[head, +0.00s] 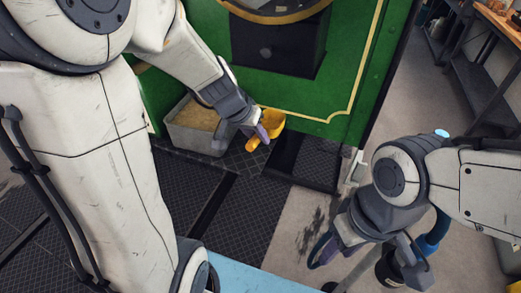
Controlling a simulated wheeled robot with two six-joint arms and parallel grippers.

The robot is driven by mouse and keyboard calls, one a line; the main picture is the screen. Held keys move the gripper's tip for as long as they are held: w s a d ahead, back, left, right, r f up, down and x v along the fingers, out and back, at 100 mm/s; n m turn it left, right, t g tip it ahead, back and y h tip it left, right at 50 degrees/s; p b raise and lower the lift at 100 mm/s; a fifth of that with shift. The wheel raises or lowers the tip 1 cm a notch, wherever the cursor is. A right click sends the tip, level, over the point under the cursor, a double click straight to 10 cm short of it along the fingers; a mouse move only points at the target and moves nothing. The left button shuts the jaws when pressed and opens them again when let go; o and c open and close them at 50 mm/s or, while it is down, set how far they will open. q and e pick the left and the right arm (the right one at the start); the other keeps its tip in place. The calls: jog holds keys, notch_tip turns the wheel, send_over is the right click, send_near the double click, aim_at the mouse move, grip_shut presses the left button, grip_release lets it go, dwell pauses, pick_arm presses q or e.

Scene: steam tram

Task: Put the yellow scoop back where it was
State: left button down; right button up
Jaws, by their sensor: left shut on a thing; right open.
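The yellow scoop (273,121) is in my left gripper (261,134), at the foot of the green tram panel. The gripper's purple fingertips are shut on it, and they partly hide it. The scoop is just right of a grey bin (184,139) with sandy yellow contents. I cannot tell whether the scoop touches the floor or panel. My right gripper (335,245) is open and empty at the lower right, over the floor.
The green panel (340,75) with a yellow line and a dark box (275,48) rises behind the scoop. Black tread plates (240,215) cover the floor in front. A workbench (490,25) stands at the upper right. Bare concrete (415,110) lies between.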

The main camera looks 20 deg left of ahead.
pick_arm(q)
jog(key=shift+s+f+n+b, duration=0.1)
jog(key=shift+f+n+b, duration=0.2)
jog(key=shift+f+b, duration=0.3)
jog(key=shift+w+a+f, duration=0.2)
jog(key=shift+a+f, duration=0.05)
jog(key=w+a+f, duration=0.1)
jog(key=w+f, duration=0.1)
jog(key=w, duration=0.1)
jog(key=w+a+f, duration=0.2)
jog(key=w, duration=0.1)
jog(key=w+a+f, duration=0.2)
jog(key=w, duration=0.1)
jog(key=shift+w+a+f+b, duration=0.2)
jog(key=shift+a+f+b, duration=0.1)
jog(key=shift+b, duration=0.1)
jog(key=shift+f+b, duration=0.65)
jog(key=shift+f, duration=1.25)
pick_arm(e)
jog(key=shift+s+f, duration=0.1)
jog(key=shift+f, duration=2.2)
pick_arm(q)
jog(key=shift+f, duration=0.15)
jog(key=c, duration=0.7)
grip_release()
jog(key=shift+o, duration=0.2)
pick_arm(e)
jog(key=shift+f, duration=0.15)
